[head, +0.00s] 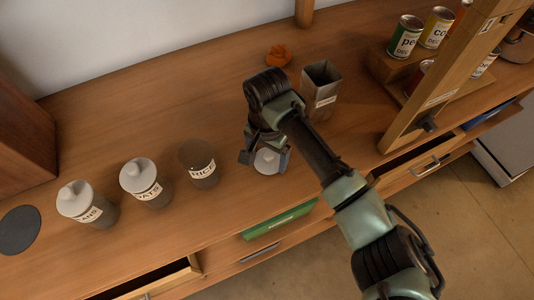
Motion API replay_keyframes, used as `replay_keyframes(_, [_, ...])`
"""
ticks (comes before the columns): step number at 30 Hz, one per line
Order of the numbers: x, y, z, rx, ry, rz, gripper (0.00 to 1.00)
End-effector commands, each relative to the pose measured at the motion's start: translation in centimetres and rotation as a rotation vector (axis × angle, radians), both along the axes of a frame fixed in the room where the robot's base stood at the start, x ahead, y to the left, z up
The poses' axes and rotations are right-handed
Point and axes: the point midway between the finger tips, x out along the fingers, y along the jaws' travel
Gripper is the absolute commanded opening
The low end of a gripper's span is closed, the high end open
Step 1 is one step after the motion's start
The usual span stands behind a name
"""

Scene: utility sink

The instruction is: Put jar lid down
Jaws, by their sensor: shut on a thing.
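My gripper (264,152) is shut on the white jar lid (267,162), over the wooden counter (225,115) near its front edge. I cannot tell whether the lid touches the wood. The grey jar labelled RICE (199,168) stands upright without a lid, just left of my gripper. The OATS jar (151,192) and a jar whose label seems to end in "ANS" (97,214) stand further left, each with a white knobbed lid on. My fingers partly cover the held lid.
A square metal container (321,92) and an orange object (278,55) stand behind my gripper. Cans (405,37) stand on a wooden riser beside a post (432,85) at right. A dark round disc (19,230) lies far left. Drawers (160,281) stand open below the front edge.

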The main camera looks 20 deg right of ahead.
Motion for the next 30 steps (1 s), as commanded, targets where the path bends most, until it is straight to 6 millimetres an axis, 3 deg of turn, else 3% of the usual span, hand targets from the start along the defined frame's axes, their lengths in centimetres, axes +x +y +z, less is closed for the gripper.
replay_keyframes(2, [0.0,0.1,-0.3,0.001,0.001,-0.001,0.36])
replay_keyframes(3, [0.0,0.0,-0.3,0.0,0.0,-0.001,0.93])
replay_keyframes(4, [0.0,0.0,-0.3,0.0,0.0,-0.001,0.98])
replay_keyframes(12, [0.0,0.0,-0.1,0.0,0.0,0.0,1.0])
replay_keyframes(16, [0.1,0.0,0.9,0.001,-0.001,0.001,1.0])
replay_keyframes(30, [0.1,0.0,10.5,-0.002,-0.003,0.002,1.0])
